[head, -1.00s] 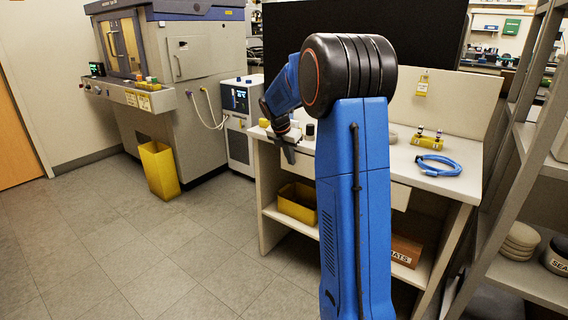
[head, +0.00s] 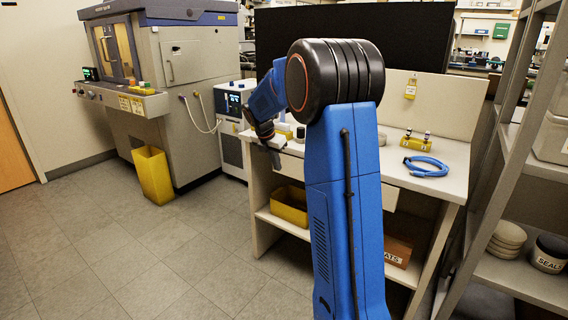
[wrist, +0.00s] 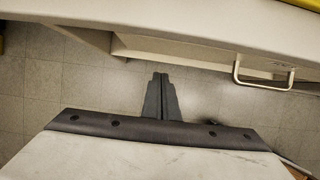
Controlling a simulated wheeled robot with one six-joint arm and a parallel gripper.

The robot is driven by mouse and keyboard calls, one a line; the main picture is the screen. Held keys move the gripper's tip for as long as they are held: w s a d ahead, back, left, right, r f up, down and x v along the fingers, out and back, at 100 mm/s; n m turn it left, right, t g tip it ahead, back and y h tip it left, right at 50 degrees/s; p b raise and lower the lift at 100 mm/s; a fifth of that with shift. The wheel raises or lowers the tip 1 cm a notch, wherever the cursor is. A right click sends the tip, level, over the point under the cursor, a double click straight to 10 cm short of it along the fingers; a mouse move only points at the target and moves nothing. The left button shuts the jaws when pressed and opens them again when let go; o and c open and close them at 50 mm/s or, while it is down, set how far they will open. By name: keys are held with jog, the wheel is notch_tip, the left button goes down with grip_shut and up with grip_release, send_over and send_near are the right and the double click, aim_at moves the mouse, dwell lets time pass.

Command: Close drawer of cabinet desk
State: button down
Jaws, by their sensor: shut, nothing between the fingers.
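The cabinet desk (head: 392,172) is a pale bench with open shelves beneath its top, partly hidden behind my blue arm. Its drawer (head: 389,197) is a pale front under the top, mostly covered by my arm. In the wrist view, the drawer (wrist: 190,51) shows below the desk edge and appears to stick out. Its metal handle (wrist: 264,82) is to the right. My gripper (head: 276,158) is shut and empty at the desk's front left. In the wrist view, the gripper (wrist: 160,76) points towards the drawer, left of the handle and apart from it.
A yellow bin (head: 289,207) and a brown box (head: 397,253) sit on the lower shelf. A blue cable coil (head: 426,166) lies on the desk. A grey rack (head: 495,170) stands close on the right. Floor is clear at left, beyond which stands a yellow bucket (head: 153,176).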

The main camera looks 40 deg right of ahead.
jog(key=v, duration=0.9)
jog(key=s+a+r+m, duration=0.3)
jog(key=s+a+m, duration=0.1)
jog(key=s+a, duration=0.35)
jog(key=s+a+f+m+t+y, duration=0.1)
jog(key=s+a+f+m, duration=0.2)
jog(key=s, duration=0.8)
jog(key=s+a+f+m+t+y, duration=0.1)
jog(key=s+a+f+m, duration=0.2)
jog(key=s+a+m, duration=0.4)
jog(key=s+a+f+m+t+y, duration=0.1)
jog(key=s+a+f+m, duration=0.3)
jog(key=s+m, duration=0.4)
jog(key=s+a+y, duration=0.1)
jog(key=s, duration=0.6)
jog(key=shift+s, duration=0.35)
